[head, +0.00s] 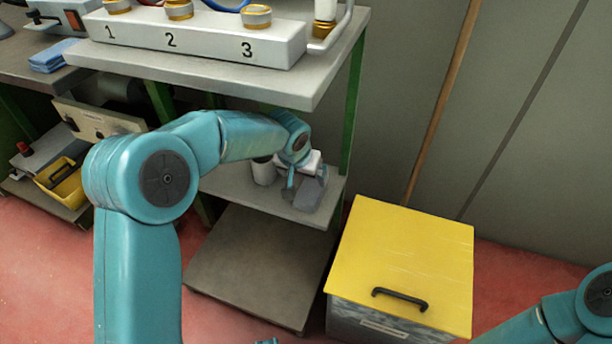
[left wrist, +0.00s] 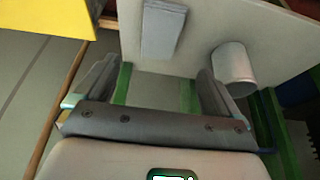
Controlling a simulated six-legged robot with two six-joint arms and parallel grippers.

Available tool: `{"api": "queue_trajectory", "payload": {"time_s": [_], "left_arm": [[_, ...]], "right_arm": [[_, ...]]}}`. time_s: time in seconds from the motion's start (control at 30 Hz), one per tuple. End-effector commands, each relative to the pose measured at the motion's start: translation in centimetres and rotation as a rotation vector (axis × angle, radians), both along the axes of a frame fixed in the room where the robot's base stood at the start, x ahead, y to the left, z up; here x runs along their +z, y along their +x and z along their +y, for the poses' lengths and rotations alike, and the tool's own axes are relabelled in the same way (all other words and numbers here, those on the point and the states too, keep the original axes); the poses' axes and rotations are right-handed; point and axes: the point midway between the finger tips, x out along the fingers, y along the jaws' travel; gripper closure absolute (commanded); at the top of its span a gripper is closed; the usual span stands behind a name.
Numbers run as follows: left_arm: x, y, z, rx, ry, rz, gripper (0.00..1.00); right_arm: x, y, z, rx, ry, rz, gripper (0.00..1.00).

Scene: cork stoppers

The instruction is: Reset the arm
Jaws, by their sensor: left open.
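My left arm reaches from the left to the middle shelf (head: 225,187) of the bench. My left gripper (head: 304,188) is there, open, near the shelf's right end. In the left wrist view its two fingers (left wrist: 155,85) stand wide apart with nothing held between them. A flat grey block (left wrist: 162,28) lies on the shelf beyond the fingers. A pale cylinder (left wrist: 233,65) is beside the right finger; it also shows in the head view (head: 263,172), left of the gripper.
Above the shelf is the bench top (head: 300,88) with a white rack (head: 205,41) numbered 1, 2, 3. A yellow-lidded box (head: 410,255) stands on the floor to the right. A wooden pole (head: 440,105) leans behind it. A lower board (head: 255,262) lies below the shelf.

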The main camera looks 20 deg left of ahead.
Motion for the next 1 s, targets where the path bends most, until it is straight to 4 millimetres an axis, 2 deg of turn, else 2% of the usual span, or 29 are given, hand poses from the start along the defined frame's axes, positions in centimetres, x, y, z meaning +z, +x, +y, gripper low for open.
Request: {"api": "queue_trajectory", "payload": {"time_s": [0.03,0.17,0.67,0.77,0.83,0.97,1.0], "left_arm": [[0.6,-0.2,0.0,0.0,0.0,0.0,0.03],[1.0,-0.4,0.0,0.0,0.0,0.0,0.03],[0.8,-0.5,0.4,0.008,0.0,0.004,0.03],[-1.9,-1.1,2.0,0.035,0.003,0.056,0.03],[-5.5,-3.5,2.5,0.042,-0.002,0.148,0.03],[-13.6,-10.6,1.2,0.06,-0.091,0.343,0.03],[-15.7,-13.1,0.4,0.066,-0.131,0.391,0.03]], "right_arm": [[0.3,0.0,0.0,0.002,0.0,0.0,0.57],[0.3,0.0,0.1,0.003,0.0,0.0,0.57],[0.3,0.0,0.1,0.004,0.0,0.0,0.57],[0.2,0.0,0.1,0.004,0.0,0.0,0.57],[0.2,0.0,0.1,0.004,0.0,0.0,0.57],[0.3,0.0,0.1,0.004,0.0,0.0,0.57],[0.3,0.0,0.1,0.004,0.0,0.0,0.57]]}}
